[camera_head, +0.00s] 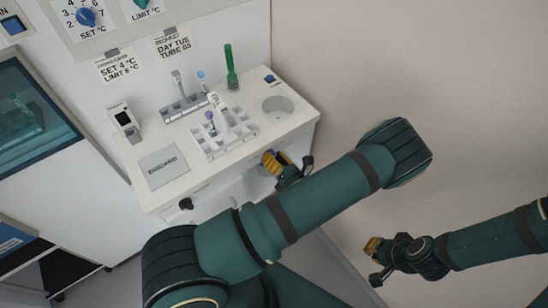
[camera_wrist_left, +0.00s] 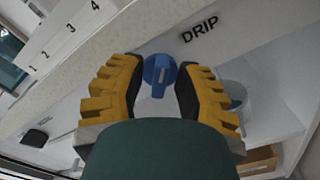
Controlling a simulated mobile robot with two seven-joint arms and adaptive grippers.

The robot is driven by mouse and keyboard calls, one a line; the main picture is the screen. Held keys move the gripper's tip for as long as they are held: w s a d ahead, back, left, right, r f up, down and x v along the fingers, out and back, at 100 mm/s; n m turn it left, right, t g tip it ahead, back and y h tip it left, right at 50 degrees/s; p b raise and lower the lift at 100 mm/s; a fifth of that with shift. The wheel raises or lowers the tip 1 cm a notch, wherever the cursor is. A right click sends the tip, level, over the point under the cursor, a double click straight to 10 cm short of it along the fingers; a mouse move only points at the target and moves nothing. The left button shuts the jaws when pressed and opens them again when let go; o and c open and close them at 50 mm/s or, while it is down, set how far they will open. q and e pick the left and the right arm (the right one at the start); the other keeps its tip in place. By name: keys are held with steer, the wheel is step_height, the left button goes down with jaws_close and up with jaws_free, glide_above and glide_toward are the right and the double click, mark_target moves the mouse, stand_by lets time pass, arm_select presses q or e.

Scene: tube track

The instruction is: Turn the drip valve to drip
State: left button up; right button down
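The drip valve is a round blue knob (camera_wrist_left: 159,75) on the bench's pale front panel, with the word DRIP (camera_wrist_left: 200,29) printed to its upper right in the left wrist view. A lighter bar on the knob runs roughly up and down in that view. My left gripper (camera_wrist_left: 160,72) is open, its two yellow fingers on either side of the knob; I cannot tell whether they touch it. In the head view my left gripper (camera_head: 287,163) is at the bench front, and the knob is hidden there. My right gripper (camera_head: 374,262) is open and empty, away from the bench.
The bench top (camera_head: 185,136) holds a white tube rack (camera_head: 238,139), a green tube (camera_head: 231,68), a discard plate (camera_head: 163,165) and a round recess (camera_head: 278,105). A dark knob (camera_head: 186,204) sits on the front, left of my gripper. The wall at right is bare.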

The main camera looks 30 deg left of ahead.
stand_by(0.3)
arm_select(q)
steer(key=v, duration=1.2)
